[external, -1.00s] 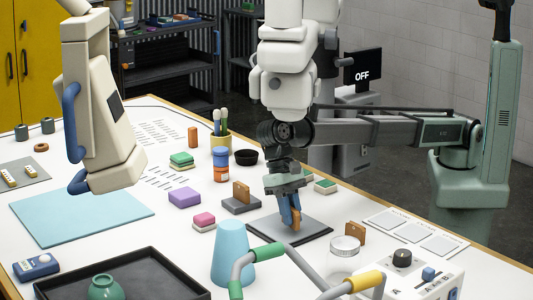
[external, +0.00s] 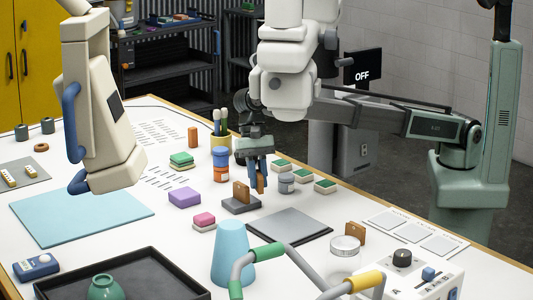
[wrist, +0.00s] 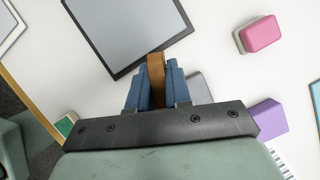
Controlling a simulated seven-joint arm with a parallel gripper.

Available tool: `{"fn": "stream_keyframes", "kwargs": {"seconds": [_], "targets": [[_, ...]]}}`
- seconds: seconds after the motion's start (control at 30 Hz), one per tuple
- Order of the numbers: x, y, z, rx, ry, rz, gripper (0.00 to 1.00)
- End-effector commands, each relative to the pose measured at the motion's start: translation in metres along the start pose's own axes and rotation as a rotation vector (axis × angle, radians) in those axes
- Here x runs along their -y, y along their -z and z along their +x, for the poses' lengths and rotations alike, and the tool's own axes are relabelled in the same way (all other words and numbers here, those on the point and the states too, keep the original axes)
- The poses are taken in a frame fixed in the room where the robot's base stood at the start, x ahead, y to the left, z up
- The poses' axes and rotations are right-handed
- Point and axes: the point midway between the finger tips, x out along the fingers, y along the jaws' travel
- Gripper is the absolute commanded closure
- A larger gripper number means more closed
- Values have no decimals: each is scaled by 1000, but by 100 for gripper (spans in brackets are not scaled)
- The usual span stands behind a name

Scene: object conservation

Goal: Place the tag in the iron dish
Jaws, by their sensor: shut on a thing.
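My gripper (external: 258,176) has blue fingers shut on a brown tag (wrist: 156,72), which shows between them in the wrist view. The held tag also shows in the external view (external: 261,183), just right of a grey slotted block (external: 240,206). It seems to be held above the table. The black dish that showed behind the block in the earlier external view is now hidden, or nearly so, behind my gripper.
A similar brown piece (external: 241,192) stands in the grey block; another (external: 355,234) stands at the right. A grey dark-edged mat (external: 290,226) lies bare. Nearby are a purple block (external: 184,198), a pink block (external: 204,218), a grey canister (external: 286,183) and a brush pot (external: 220,142).

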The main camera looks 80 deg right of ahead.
Motion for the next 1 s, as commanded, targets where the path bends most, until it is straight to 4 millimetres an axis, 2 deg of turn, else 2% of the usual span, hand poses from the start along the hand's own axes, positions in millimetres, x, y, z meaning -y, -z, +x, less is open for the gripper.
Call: {"fn": "stream_keyframes", "kwargs": {"seconds": [0.03, 0.37, 0.7, 0.9, 1.0], "targets": [[-3, 18, -8, 0, 15, 33, 100], [-10, 122, -54, 1, 106, 254, 100], [-38, 249, -109, 1, 224, 539, 100], [-56, 301, -131, 0, 277, 666, 100], [-62, 316, -138, 0, 292, 705, 100]]}}
